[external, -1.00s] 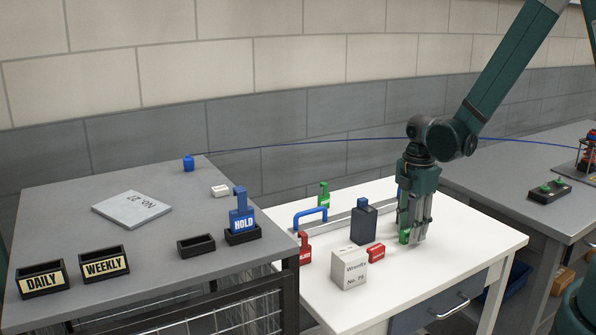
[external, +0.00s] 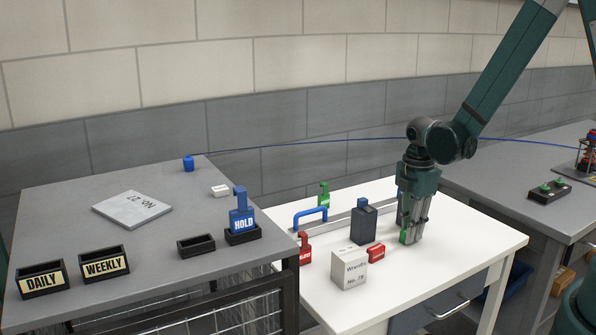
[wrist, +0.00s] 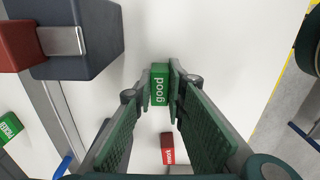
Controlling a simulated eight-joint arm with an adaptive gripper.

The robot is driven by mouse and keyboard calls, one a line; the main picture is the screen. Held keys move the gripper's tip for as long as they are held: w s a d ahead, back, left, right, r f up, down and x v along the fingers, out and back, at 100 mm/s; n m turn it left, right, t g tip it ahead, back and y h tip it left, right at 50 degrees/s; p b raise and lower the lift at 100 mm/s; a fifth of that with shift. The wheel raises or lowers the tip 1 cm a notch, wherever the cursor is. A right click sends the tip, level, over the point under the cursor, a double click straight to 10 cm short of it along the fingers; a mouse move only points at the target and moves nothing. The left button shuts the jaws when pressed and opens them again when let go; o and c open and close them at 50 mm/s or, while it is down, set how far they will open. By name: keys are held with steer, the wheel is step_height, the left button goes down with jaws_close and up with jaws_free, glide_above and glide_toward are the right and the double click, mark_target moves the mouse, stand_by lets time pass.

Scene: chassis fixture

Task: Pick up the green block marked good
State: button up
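The green block marked good (wrist: 159,88) stands between the two fingertips of my gripper (wrist: 160,78) in the wrist view. The fingers lie close against both its sides, and my gripper appears shut on it. In the external view my gripper (external: 412,238) points straight down at the right part of the white table. Only a small part of the green block (external: 403,237) shows there beside the fingers. The block appears to be at table level.
A dark block (external: 363,222), a red block (external: 376,253), a white box (external: 349,270), a red tag (external: 305,248) and another green tag (external: 324,194) stand to the left. A blue handle (external: 310,215) is behind. The table's right front is clear.

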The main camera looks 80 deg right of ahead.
steer(key=shift+r, duration=0.2)
steer(key=shift+r+p, duration=0.5)
steer(key=shift+r, duration=4.35)
